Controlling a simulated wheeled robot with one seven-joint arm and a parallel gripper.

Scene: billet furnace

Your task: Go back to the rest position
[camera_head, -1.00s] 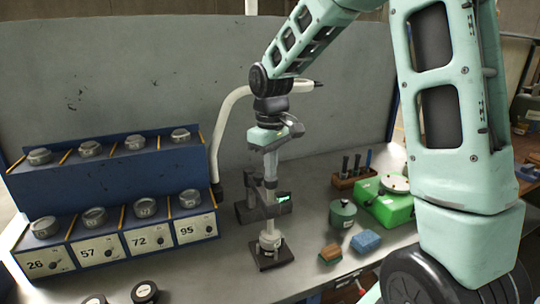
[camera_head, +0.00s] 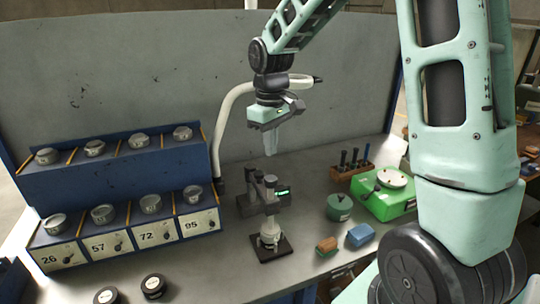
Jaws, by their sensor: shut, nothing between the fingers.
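My gripper (camera_head: 271,152) hangs above the bench, pointing down. Its fingers are shut with nothing between them. It is above and behind a small gauge stand (camera_head: 267,208) with a lit green display, and apart from it. A light-coloured piece (camera_head: 270,237) sits on the stand's dark base plate.
A blue rack (camera_head: 115,170) with numbered drawers and several round tins stands at left. Two dark discs (camera_head: 153,285) lie in front. A curved white pipe (camera_head: 222,130) rises behind. At right are a green device (camera_head: 383,203), green pot (camera_head: 339,208), blue block (camera_head: 360,235) and tool holder (camera_head: 352,172).

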